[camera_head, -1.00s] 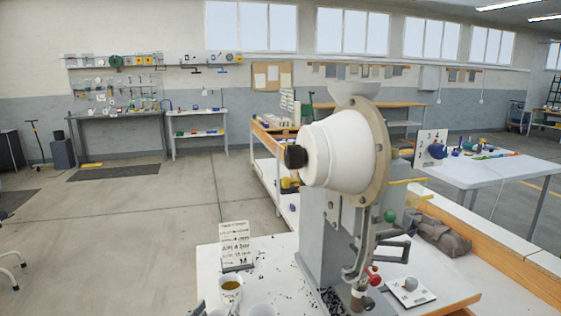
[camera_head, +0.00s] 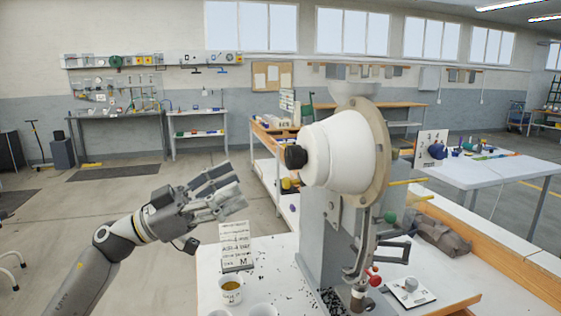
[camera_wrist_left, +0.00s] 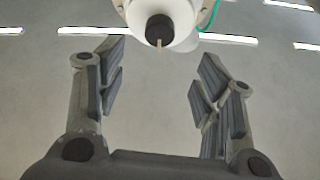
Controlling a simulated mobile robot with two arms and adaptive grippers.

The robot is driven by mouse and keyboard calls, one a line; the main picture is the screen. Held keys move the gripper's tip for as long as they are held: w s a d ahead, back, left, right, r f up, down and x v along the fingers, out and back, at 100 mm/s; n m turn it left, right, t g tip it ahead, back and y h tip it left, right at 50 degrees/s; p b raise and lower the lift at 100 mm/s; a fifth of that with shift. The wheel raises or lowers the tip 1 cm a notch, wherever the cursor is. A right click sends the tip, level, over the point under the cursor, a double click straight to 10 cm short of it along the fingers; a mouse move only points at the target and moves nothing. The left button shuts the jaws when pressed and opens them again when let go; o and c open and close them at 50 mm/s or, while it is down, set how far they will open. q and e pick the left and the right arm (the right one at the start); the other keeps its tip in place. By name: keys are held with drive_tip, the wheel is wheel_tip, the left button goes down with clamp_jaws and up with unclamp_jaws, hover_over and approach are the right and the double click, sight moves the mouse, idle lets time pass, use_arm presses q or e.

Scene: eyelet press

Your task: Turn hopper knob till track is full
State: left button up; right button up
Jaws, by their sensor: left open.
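The eyelet press has a white hopper drum (camera_head: 343,152) with a black knob (camera_head: 295,157) on its left face. The knob also shows in the left wrist view (camera_wrist_left: 159,30), above and between the open fingers. A curved metal track (camera_head: 362,250) runs down from the drum; its fill is too small to tell. My left gripper (camera_head: 236,186) is open and empty, left of the knob and a little lower, apart from it. In the left wrist view my left gripper (camera_wrist_left: 158,90) has its fingers spread wide. My right gripper is not in view.
A red-ended lever (camera_head: 375,280) and a small white plate (camera_head: 410,291) are at the right. Air left of the drum is free.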

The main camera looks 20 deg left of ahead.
sight(287, 158)
use_arm(q)
drive_tip(key=p+x, duration=0.3)
drive_tip(key=x, duration=0.6)
drive_tip(key=shift+w+d+r+p, duration=0.15)
drive_tip(key=shift+r+p, duration=0.1)
drive_tip(key=shift+p, duration=0.15)
drive_tip(key=shift+w+d+r, duration=0.15)
drive_tip(key=shift+w+d, duration=0.15)
drive_tip(key=shift+d, duration=0.2)
drive_tip(key=shift+c, duration=0.4)
drive_tip(key=c, duration=0.9)
